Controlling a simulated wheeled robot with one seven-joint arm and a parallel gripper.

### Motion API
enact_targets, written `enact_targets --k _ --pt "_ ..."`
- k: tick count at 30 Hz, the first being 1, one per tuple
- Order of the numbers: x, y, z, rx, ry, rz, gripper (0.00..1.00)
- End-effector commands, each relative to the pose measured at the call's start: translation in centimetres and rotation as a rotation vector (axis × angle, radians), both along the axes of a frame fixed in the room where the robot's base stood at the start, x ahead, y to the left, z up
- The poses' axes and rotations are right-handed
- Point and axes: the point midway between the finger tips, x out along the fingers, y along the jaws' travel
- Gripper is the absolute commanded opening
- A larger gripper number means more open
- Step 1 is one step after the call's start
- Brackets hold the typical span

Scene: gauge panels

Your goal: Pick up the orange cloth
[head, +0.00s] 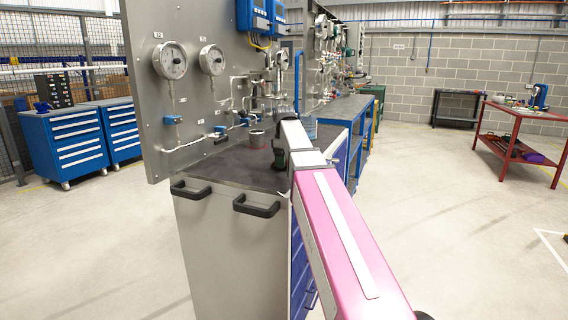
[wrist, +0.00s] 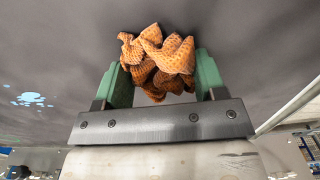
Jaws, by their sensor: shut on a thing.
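The orange cloth (wrist: 168,58) shows in the wrist view as a crumpled, dimpled bundle. It sits between the two green fingers of my gripper (wrist: 163,78), which are shut on it. Dark grey worktop surface lies behind the cloth; I cannot tell whether the cloth touches it. In the head view my gripper (head: 279,158) is a small dark shape over the worktop at the far end of my pink and white arm. The cloth cannot be made out in the head view.
The grey-topped workbench (head: 215,170) has black handles on its near end. A gauge panel (head: 190,80) with pipes and valves rises along its left side. A small grey cup (head: 257,138) stands near my gripper. A red table (head: 520,115) stands far right; open floor lies between.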

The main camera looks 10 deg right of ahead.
Motion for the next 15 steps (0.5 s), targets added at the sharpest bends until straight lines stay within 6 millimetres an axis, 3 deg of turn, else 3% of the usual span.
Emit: enact_targets --k 7,13,15 --pt "0.1 0.0 1.2 0.0 -0.001 0.0 0.43" --pt "0.2 0.0 4.5 0.0 -0.004 0.0 0.43" --pt "-1.1 1.7 5.2 0.0 -0.001 0.004 0.43"
